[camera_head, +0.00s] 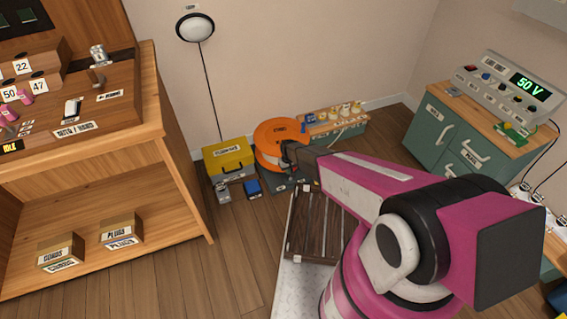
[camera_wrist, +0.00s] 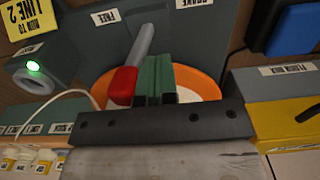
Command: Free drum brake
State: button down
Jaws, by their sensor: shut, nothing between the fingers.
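The orange drum (camera_head: 278,134) stands on the floor by the back wall in the head view. In the wrist view its orange rim (camera_wrist: 217,80) shows behind my gripper. A grey brake lever (camera_wrist: 144,42) with a red end (camera_wrist: 122,86) lies across a dark panel between a FREE label (camera_wrist: 114,15) and a partly cut-off BRAKE label (camera_wrist: 196,2). My gripper (camera_wrist: 156,82) has its green fingers shut and empty, just right of the red end. I cannot tell whether they touch. In the head view my gripper (camera_head: 286,158) is at the drum, its tips unclear.
A yellow toolbox (camera_head: 229,157) stands left of the drum. A slatted pallet (camera_head: 309,232) lies in front. A box with a green light (camera_wrist: 33,68) and a pale cable sit left in the wrist view.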

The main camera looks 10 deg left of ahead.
notch_tip(320, 180, up, 7)
jog(key=a, duration=0.1)
jog(key=shift+s+a, duration=0.15)
jog(key=shift+s, duration=0.25)
dwell(0.3)
dwell(0.4)
jog(key=s+d+r+m, duration=0.2)
jog(key=s+d+r, duration=0.2)
jog(key=d+r, duration=0.7)
jog(key=s+d+r+m, duration=0.2)
jog(key=s+d+r, duration=0.2)
jog(key=d+r, duration=0.7)
jog(key=s+d+r+m, duration=0.2)
jog(key=s+d+r, duration=0.3)
jog(key=d+r, duration=0.5)
notch_tip(320, 180, up, 3)
jog(key=shift+d+r, duration=0.15)
jog(key=shift+d, duration=0.25)
jog(key=shift+s, duration=0.1)
